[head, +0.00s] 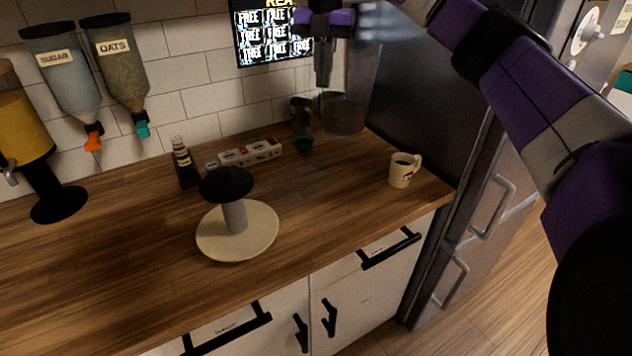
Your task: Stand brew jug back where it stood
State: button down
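The brew jug (345,114) is a tall see-through vessel at the back right of the counter, in front of the dark fridge side. It looks about upright. I cannot tell whether its base touches the counter or hangs above it. My gripper (323,72) points down at the jug's left side, below its purple wrist. Its dark fingers look close together, on the jug's handle side. The handle and the exact contact are hidden by the fingers and blur.
A round stand (258,243) sits mid-counter. The front left is clear.

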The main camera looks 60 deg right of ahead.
aim_at(323, 108)
notch_tip(323, 108, down, 20)
jog(key=shift+r+p, duration=0.2)
jog(key=shift+p, duration=0.15)
dwell(0.3)
jog(key=shift+f, duration=0.15)
jog(key=c, duration=1.6)
grip_release()
jog(key=shift+c, duration=0.2)
notch_tip(323, 108, up, 12)
jog(key=shift+r+b, duration=0.15)
jog(key=shift+b, duration=0.6)
jog(key=shift+s, duration=0.1)
